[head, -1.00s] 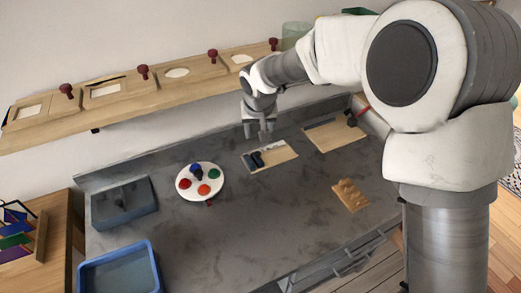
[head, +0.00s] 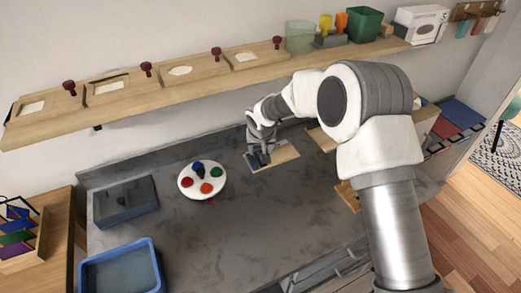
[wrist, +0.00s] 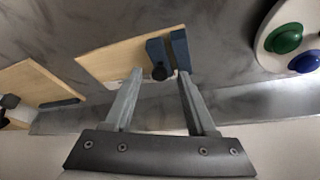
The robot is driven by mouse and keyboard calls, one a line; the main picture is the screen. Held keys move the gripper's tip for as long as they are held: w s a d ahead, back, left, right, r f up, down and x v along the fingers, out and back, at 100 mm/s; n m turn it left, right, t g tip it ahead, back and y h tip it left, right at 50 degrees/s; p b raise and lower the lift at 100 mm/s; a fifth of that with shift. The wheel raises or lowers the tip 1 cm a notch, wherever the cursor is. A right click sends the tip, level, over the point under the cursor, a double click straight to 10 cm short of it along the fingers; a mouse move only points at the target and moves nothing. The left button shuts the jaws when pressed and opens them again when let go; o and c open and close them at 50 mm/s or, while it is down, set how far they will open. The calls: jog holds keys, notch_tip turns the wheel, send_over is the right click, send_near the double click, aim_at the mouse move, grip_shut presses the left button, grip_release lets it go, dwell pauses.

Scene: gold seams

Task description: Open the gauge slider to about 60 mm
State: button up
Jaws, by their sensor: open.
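The gauge is a pale wooden board (head: 284,154) on the grey counter, with two dark blue jaws at one end. In the wrist view the board (wrist: 115,57) shows the blue jaws (wrist: 180,50) side by side with a narrow gap between them. A round black knob (wrist: 159,73) sits at the foot of one jaw. My gripper (wrist: 160,75) is open, its fingertips on either side of the knob, which is not visibly gripped. In the head view my gripper (head: 259,158) is low over the jaw end and hides part of it.
A white round plate with coloured knobs (head: 203,182) lies left of the gauge. A second wooden board (wrist: 38,88) lies on its other side. A wooden shelf (head: 200,72) runs behind. A blue tray (head: 120,268) and grey tray (head: 126,201) stand left. The front counter is mostly clear.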

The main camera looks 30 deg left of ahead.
grip_shut()
dwell(1.4)
